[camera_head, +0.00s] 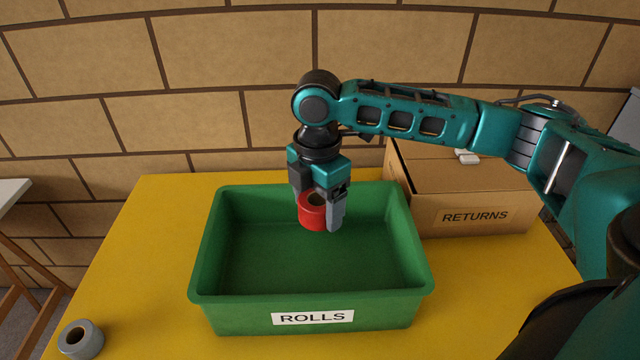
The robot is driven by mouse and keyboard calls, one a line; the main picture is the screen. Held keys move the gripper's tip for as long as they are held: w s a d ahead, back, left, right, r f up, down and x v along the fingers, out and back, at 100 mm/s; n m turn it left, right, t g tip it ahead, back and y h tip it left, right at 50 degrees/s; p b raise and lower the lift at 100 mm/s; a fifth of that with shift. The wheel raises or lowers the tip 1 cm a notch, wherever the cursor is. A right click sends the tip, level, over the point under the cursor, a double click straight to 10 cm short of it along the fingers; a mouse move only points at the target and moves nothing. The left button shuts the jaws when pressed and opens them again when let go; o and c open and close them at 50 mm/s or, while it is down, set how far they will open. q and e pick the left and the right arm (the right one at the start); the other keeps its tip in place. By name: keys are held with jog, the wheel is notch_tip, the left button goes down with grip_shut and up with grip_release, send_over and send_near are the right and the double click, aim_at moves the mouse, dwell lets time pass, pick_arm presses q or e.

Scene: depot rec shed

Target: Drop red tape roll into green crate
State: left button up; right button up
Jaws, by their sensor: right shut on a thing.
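The red tape roll (311,217) is held between the fingers of my right gripper (320,212), which points straight down. My right gripper is shut on the roll. Roll and fingertips appear over the back middle of the green crate (204,262), which bears a "ROLLS" label on its front; I cannot tell exactly how high they are above its floor. The crate's visible floor looks empty. My left gripper is not in view.
A cardboard box (480,218) labelled "RETURNS" stands right of the crate, with a small white object (467,157) at it. A grey tape roll (81,340) lies at the front left of the yellow table (150,235). A brick wall (200,60) stands behind.

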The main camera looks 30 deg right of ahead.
jog(key=shift+n, duration=0.6)
jog(key=shift+d+f, duration=0.2)
jog(key=shift+f, duration=2.6)
jog(key=o, duration=1.1)
notch_tip(320, 180, up, 13)
